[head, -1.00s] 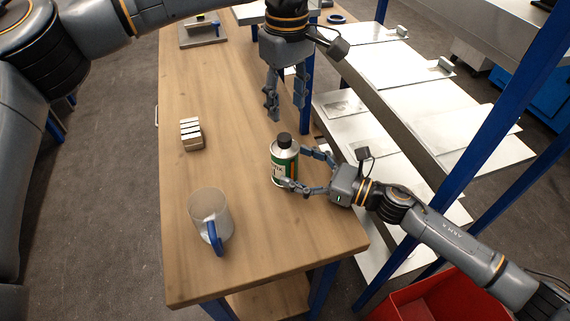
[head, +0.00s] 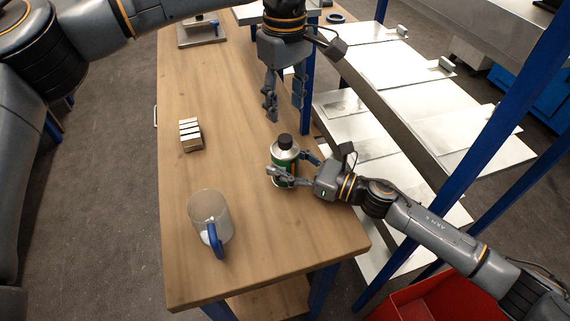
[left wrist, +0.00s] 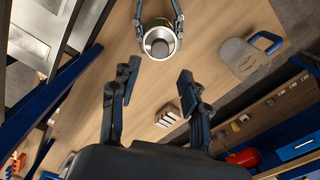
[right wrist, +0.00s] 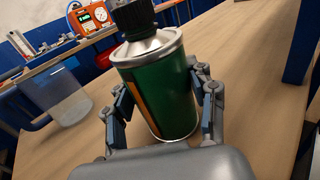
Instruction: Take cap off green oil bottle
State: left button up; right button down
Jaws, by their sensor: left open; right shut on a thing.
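The green oil bottle (head: 283,163) stands upright on the wooden table near its right edge, with its black cap (head: 285,141) on top. In the right wrist view the bottle (right wrist: 163,88) fills the middle, its ridged cap (right wrist: 134,18) cut by the top edge. My right gripper (head: 291,166) is shut on the bottle's body, one finger on each side. My left gripper (head: 284,112) is open and empty, pointing down above and behind the bottle, apart from it. In the left wrist view its fingers (left wrist: 153,90) are spread, with the capped bottle (left wrist: 159,40) beyond them.
A clear mug with a blue handle (head: 210,221) stands at the table's front left. A small striped block (head: 190,134) lies left of the bottle. Metal shelves (head: 395,90) with blue posts stand to the right. The middle of the table (head: 230,100) is clear.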

aim_at(285, 137)
pick_arm(q)
jog(key=m, duration=0.5)
jog(key=shift+d, duration=0.1)
jog(key=m, duration=0.2)
jog(key=shift+m, duration=0.4)
jog(key=shift+f+m, duration=0.15)
jog(key=shift+m, duration=0.45)
notch_tip(285, 137, down, 8)
jog(key=shift+r, duration=0.1)
